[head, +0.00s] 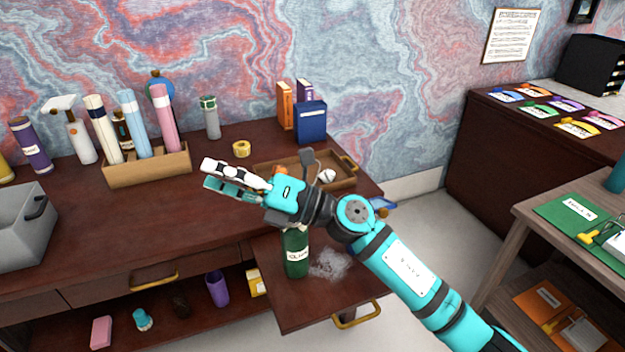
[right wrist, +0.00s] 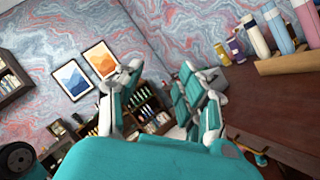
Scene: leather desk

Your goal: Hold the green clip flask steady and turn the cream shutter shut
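A dark green flask (head: 296,254) with a pale label stands upright on the pulled-out desk leaf. Its top is hidden behind my right gripper and wrist, and I cannot make out a cream shutter. My right gripper (head: 222,178) is above the desk, up and left of this flask, with its fingers pointing left. In the right wrist view its fingers (right wrist: 160,100) are spread apart with nothing between them. A grey flask with a green clip-like top (head: 210,117) stands at the back of the desk. My left gripper is not in view.
A wooden rack (head: 147,168) of tall bottles stands at the back left. A wooden tray (head: 345,184) lies behind my right wrist. A grey bin (head: 22,235) is at far left. White powder or scratches (head: 329,264) mark the leaf beside the flask. The desk's front middle is clear.

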